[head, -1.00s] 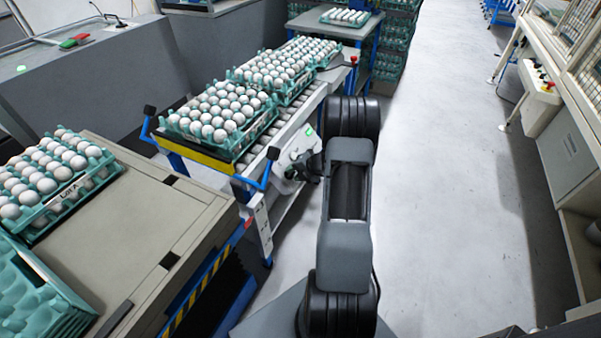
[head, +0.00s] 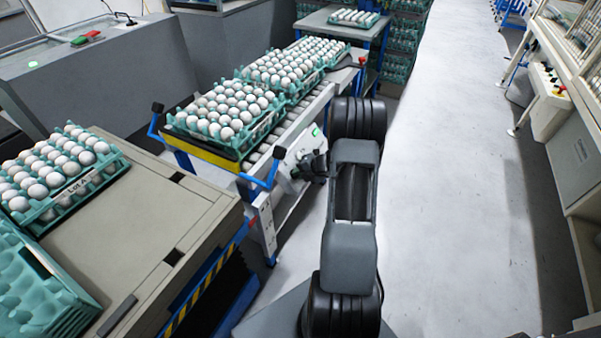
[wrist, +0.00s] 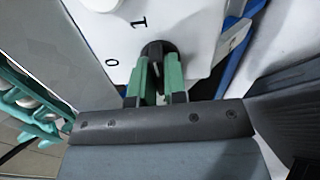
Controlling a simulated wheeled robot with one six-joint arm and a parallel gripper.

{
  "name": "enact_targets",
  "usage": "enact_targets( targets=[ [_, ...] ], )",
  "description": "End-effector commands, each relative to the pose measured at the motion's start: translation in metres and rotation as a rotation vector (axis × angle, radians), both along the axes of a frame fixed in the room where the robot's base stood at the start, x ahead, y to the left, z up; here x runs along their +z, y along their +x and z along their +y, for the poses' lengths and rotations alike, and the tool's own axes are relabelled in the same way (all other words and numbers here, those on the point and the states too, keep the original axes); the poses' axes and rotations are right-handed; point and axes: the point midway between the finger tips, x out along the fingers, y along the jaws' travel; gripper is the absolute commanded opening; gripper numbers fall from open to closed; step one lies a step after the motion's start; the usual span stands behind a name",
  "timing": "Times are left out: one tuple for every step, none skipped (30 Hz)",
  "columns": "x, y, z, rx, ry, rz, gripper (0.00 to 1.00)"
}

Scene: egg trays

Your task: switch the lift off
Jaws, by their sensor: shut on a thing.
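A black rotary switch knob (wrist: 156,49) sits on a white panel (wrist: 190,28) marked 0 and 1 in the wrist view. The 0 is left of the knob, and the 1 is at its upper left. My gripper (wrist: 160,66) is shut on the knob, with a green finger on each side. The fingers hide part of the knob, so I cannot tell which mark it points to. In the head view my gripper (head: 312,168) is at the panel (head: 300,148) on the side of the roller conveyor; the knob itself is hidden there.
Egg trays (head: 243,137) stand on the conveyor beside the panel. A blue handle (head: 264,174) juts out left of my gripper. A cabinet (head: 150,235) with more egg trays is at the lower left. The floor (head: 450,200) to the right is clear.

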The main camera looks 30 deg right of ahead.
Motion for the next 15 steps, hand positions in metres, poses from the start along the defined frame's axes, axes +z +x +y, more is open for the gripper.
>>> enact_targets(
  targets=[
    [-0.0007,0.0005,0.0000,0.013,-0.012,-0.009,0.00],
    [-0.0009,0.0006,0.0001,0.022,-0.022,-0.014,0.00],
    [-0.0012,0.0007,0.0000,0.039,-0.038,-0.023,0.00],
    [-0.0013,0.0007,0.0000,0.052,-0.051,-0.030,0.00],
    [-0.0014,0.0006,0.0001,0.066,-0.065,-0.037,0.00],
    [-0.0016,0.0006,0.0001,0.083,-0.081,-0.046,0.00],
    [-0.0016,0.0006,0.0001,0.096,-0.094,-0.053,0.00],
    [-0.0017,0.0007,0.0001,0.109,-0.107,-0.060,0.00],
    [-0.0015,0.0007,0.0001,0.127,-0.124,-0.069,0.00],
    [-0.0015,0.0007,0.0001,0.139,-0.136,-0.075,0.00],
    [-0.0014,0.0007,0.0001,0.153,-0.149,-0.083,0.00],
    [-0.0014,0.0007,0.0001,0.169,-0.165,-0.091,0.00],
    [-0.0014,0.0006,0.0001,0.182,-0.178,-0.098,0.00],
    [-0.0016,0.0006,0.0001,0.194,-0.190,-0.104,0.00],
    [-0.0017,0.0005,0.0001,0.211,-0.206,-0.113,0.00]
  ],
)
